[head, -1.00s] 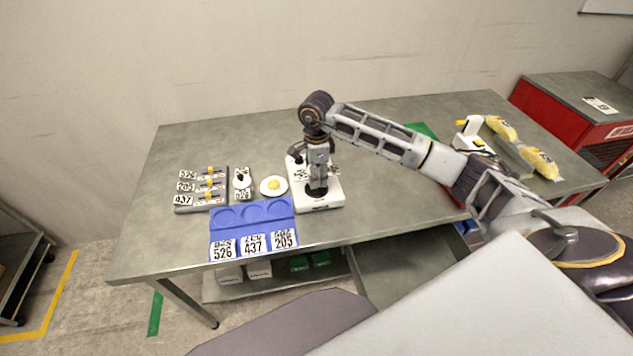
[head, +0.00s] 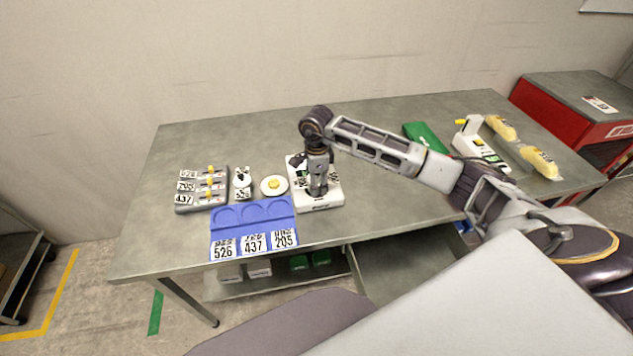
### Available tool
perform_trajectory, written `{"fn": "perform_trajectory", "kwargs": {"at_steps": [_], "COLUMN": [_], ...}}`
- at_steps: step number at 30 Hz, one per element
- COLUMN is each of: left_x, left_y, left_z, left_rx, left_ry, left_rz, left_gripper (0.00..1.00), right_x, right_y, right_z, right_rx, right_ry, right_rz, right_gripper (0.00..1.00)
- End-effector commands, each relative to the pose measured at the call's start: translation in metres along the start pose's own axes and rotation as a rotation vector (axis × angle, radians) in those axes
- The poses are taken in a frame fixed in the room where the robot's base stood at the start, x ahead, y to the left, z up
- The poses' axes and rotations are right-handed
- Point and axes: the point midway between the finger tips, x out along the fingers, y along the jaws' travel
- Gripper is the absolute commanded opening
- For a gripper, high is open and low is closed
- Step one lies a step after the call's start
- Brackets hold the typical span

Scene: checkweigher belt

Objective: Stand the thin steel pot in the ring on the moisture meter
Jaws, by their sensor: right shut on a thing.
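The white moisture meter (head: 325,206) stands on the table, right of the blue tray. My right gripper (head: 316,191) points straight down over the meter, its fingertips low over the top face. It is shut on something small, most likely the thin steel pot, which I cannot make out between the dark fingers. The ring on the meter is hidden behind the gripper, so I cannot tell whether the pot touches it. My left gripper is not in view.
The blue tray (head: 253,229) has round recesses and cards 526, 437 and 205. A white dish (head: 265,188) with yellow contents and a grey numbered rack (head: 221,190) stand to the left. A green item (head: 428,137), a white device (head: 478,147) and yellow bags (head: 541,163) lie to the right.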

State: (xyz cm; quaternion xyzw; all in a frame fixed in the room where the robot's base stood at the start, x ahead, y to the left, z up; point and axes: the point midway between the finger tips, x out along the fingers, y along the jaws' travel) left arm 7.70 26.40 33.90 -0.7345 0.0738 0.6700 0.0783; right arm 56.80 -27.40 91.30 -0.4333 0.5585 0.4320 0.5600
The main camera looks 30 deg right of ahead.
Motion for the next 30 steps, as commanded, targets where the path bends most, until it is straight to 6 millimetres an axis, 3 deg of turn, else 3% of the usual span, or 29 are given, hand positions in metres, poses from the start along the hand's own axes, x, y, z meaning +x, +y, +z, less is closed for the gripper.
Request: {"fn": "perform_trajectory", "kwargs": {"at_steps": [1, 6, 22, 30], "left_x": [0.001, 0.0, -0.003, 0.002], "left_y": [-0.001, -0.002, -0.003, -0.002], "left_z": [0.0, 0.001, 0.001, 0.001], "left_rx": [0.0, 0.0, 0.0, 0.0], "left_ry": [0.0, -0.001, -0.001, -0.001], "left_rz": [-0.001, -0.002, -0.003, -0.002], "left_gripper": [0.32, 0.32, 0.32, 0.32], "right_x": [0.001, 0.0, -0.003, -0.033], "right_y": [0.0, 0.0, 0.0, -0.001], "right_z": [0.0, 0.0, 0.0, -0.001], "right_rx": [0.0, 0.0, 0.0, 0.001], "right_ry": [0.0, 0.0, 0.0, 0.001], "right_rz": [0.0, 0.0, 0.0, -0.003], "right_gripper": [0.51, 0.7, 0.7, 0.7]}}
